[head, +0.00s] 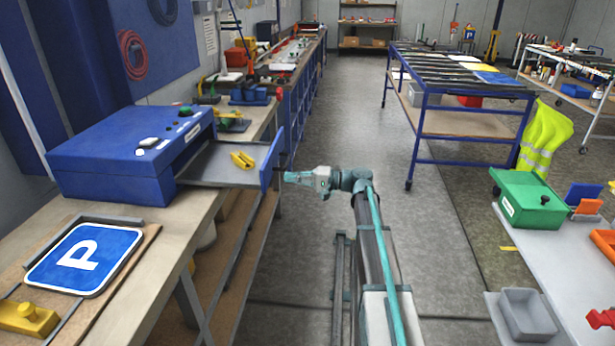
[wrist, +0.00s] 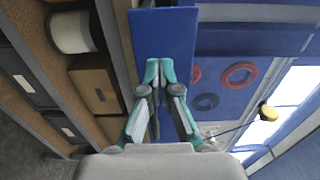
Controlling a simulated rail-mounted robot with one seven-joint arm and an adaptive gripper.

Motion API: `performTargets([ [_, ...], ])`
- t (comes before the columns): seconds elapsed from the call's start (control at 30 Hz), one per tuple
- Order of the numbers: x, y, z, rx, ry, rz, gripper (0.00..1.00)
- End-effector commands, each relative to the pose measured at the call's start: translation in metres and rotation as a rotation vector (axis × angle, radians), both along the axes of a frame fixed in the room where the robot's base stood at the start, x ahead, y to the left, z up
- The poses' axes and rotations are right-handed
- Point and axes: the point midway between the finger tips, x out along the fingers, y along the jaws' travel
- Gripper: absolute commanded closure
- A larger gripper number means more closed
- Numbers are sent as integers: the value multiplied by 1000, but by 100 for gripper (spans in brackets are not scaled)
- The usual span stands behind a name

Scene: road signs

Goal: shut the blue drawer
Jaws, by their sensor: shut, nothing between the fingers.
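The blue drawer (head: 272,160) stands pulled out from the blue cabinet (head: 110,165) on the left workbench. Its grey tray shows, with a yellow object (head: 243,160) lying in it. My gripper (head: 288,177) is shut and empty, just right of the drawer's blue front and pointing at it. In the wrist view, the closed fingertips (wrist: 159,66) are in front of the blue drawer front (wrist: 165,35). I cannot tell whether they touch it.
A blue parking sign (head: 85,258) lies on the near bench, with a yellow tool (head: 28,318) beside it. A green box (head: 530,200) and a grey bin (head: 526,314) stand on the right table. A blue-framed trolley (head: 460,90) stands behind. The floor between is clear.

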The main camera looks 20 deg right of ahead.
Motion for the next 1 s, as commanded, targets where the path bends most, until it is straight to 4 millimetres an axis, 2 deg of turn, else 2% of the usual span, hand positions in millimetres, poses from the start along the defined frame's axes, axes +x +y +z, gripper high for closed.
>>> performTargets([
  [0.03, 4, 10, 2, 0, 0, 2, 100],
  [0.2, 13, 32, 2, 0, 0, 2, 100],
  [0.4, 19, 44, 1, 0, -1, -1, 100],
  [1.0, 22, 42, -1, 0, -1, -12, 100],
])
